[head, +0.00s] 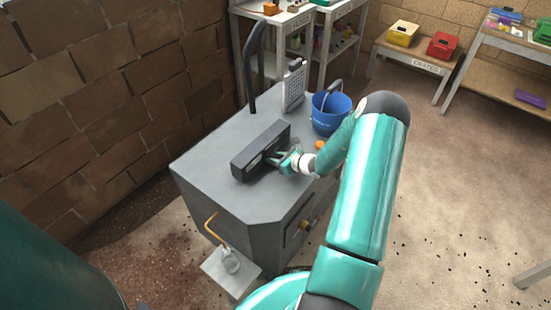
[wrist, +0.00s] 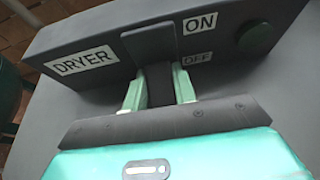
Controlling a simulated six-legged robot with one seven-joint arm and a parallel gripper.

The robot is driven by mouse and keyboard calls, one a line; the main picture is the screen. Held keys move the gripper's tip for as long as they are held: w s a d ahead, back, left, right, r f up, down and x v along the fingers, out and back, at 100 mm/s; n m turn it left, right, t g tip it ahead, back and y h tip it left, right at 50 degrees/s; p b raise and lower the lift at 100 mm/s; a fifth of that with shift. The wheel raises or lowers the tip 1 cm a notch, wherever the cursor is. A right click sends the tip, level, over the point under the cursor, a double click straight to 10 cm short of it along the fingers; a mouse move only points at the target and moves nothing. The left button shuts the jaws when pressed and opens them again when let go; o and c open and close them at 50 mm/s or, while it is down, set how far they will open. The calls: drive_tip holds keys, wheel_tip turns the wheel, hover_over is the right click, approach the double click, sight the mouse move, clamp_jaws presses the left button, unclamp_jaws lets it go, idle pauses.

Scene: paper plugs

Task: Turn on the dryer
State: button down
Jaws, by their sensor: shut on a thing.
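The dryer (head: 250,158) is a long dark box on the grey cabinet top. In the wrist view its panel carries a white DRYER label (wrist: 84,63), an ON label (wrist: 199,22) and an OFF label (wrist: 197,59). A dark switch lever (wrist: 155,42) stands left of the ON and OFF labels. My gripper (head: 284,160) is at the dryer's front face. In the wrist view its pale green fingers (wrist: 160,78) are shut on the lever, one on each side. I cannot tell exactly which setting the lever is at.
A blue bucket (head: 331,112), a metal grater (head: 294,86) and a dark curved pipe (head: 249,80) stand behind the dryer on the cabinet (head: 215,165). A brick wall (head: 100,80) is at the left. Bare floor (head: 460,190) lies to the right.

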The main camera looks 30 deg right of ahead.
sight(273, 155)
drive_tip(key=g, duration=0.1)
drive_tip(key=r+g+h, duration=0.1)
drive_tip(key=g, duration=0.1)
drive_tip(key=r+g, duration=0.1)
drive_tip(key=shift+g+h, duration=0.3)
drive_tip(key=shift+g, duration=0.1)
drive_tip(key=shift+w+r+g+h, duration=0.1)
drive_tip(key=shift+r+g+h, duration=0.25)
drive_tip(key=shift+g, duration=0.7)
drive_tip(key=shift+r+g+h, duration=0.2)
drive_tip(key=shift+g+h, duration=0.15)
drive_tip(key=shift+g, duration=0.7)
drive_tip(key=c, duration=1.1)
unclamp_jaws()
drive_tip(key=v, duration=1.3)
drive_tip(key=shift+r, duration=0.4)
